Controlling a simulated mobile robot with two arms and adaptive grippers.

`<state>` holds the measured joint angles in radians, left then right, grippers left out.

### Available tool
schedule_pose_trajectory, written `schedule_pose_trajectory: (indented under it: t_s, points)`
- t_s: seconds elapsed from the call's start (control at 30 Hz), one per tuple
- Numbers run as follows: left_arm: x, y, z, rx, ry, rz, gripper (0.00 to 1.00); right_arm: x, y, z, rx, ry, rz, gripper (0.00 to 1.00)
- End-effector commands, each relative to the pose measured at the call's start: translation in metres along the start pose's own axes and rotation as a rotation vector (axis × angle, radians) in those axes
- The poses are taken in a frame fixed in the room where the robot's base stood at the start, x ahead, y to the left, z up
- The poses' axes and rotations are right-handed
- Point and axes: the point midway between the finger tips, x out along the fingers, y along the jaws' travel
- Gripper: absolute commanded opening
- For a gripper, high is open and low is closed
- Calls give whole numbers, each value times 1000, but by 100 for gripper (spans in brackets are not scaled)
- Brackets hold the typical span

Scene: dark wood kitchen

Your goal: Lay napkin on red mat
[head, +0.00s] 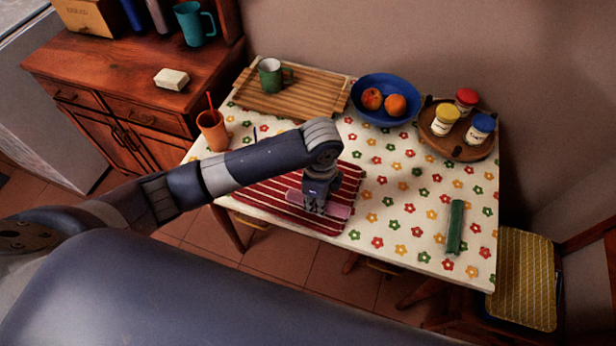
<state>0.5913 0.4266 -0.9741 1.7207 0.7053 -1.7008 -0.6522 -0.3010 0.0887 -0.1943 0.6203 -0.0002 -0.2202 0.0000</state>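The red striped mat (263,195) lies at the front edge of the flower-patterned table. A flat pink piece that looks like the napkin (339,211) is at the mat's right part, under my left gripper. Whether it rests on the mat or hangs just above it is hard to tell. My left gripper (315,208) points down over the pink napkin, its fingertips at or very near it. The fingers cover part of the napkin, and I cannot tell whether they grip it. My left forearm hides the mat's far left part. My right gripper is not in view.
An orange cup (212,132) stands left of the mat. Behind are a wooden board (310,97) with a green mug (270,75), a blue fruit bowl (377,82) and a round tray (436,138) with jars. A green object (455,227) lies right. Tablecloth between is clear.

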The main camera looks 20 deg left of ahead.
Motion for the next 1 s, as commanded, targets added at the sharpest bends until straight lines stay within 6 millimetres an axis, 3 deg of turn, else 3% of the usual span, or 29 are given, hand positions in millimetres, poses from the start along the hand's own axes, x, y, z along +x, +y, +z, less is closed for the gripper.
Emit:
schedule_pose_trajectory:
  t_s: [0.1,0.3,0.53,0.77,1.0]
  points:
    - [1,-28,17,-5,-3,1,8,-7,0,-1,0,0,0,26]
    - [6,-58,33,0,-1,1,8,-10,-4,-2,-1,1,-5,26]
    - [8,-72,42,1,-1,0,8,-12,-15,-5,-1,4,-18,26]
    - [40,-71,42,2,-2,2,8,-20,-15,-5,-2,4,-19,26]
    - [44,-71,42,3,-1,0,8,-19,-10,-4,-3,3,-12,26]
